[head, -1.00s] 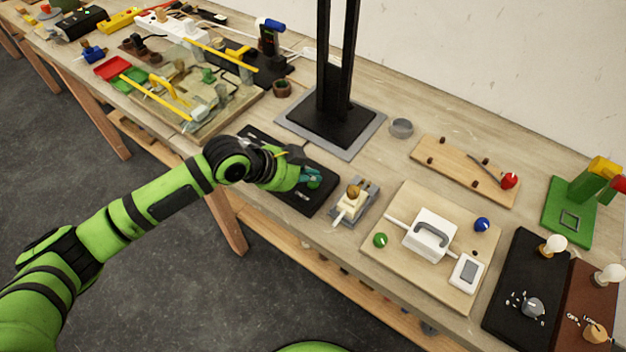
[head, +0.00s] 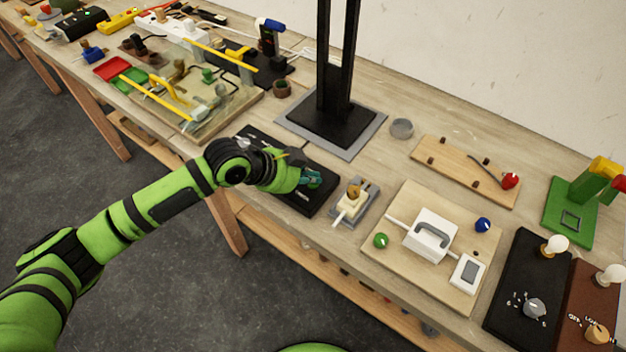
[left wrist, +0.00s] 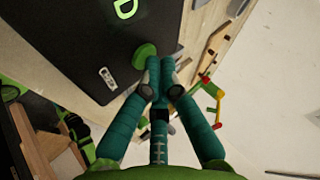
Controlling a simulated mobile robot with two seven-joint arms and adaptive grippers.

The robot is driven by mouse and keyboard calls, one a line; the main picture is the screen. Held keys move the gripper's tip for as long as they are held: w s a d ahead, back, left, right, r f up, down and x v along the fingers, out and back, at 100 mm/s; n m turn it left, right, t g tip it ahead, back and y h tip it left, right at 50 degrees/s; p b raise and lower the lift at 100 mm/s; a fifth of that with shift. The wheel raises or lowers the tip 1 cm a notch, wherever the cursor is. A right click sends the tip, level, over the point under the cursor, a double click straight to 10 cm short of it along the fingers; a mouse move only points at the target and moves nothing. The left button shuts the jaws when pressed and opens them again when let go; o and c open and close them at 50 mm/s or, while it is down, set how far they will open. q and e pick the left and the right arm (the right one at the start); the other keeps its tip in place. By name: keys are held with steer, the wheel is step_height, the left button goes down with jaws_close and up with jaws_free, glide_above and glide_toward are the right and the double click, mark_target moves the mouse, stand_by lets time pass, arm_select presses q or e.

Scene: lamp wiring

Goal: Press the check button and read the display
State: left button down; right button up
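The check box is a black panel (head: 316,204) near the table's front edge; it fills the upper left of the left wrist view (left wrist: 75,45). A green round button (left wrist: 146,54) stands on it. A lit green sign, probably the display (left wrist: 125,8), is cut off by the top edge, so I cannot read it. My left gripper (head: 312,178) is over the panel, hiding the button in the head view. Its teal fingertips (left wrist: 161,76) are together and empty, at the button's edge; I cannot tell whether they touch or press it. My right gripper is not in view.
A grey-based switch (head: 352,205) stands just right of the panel. A black post on a grey base (head: 350,150) rises behind it. A wooden board (head: 410,200) with a white handled box lies further right. A glass-covered board (head: 205,125) lies left.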

mark_target(310, 185)
arm_select(q)
steer(key=shift+r+p, duration=0.75)
step_height(310, 185, up, 5)
steer(key=p, duration=0.4)
steer(key=shift+p, duration=0.3)
stand_by(0.6)
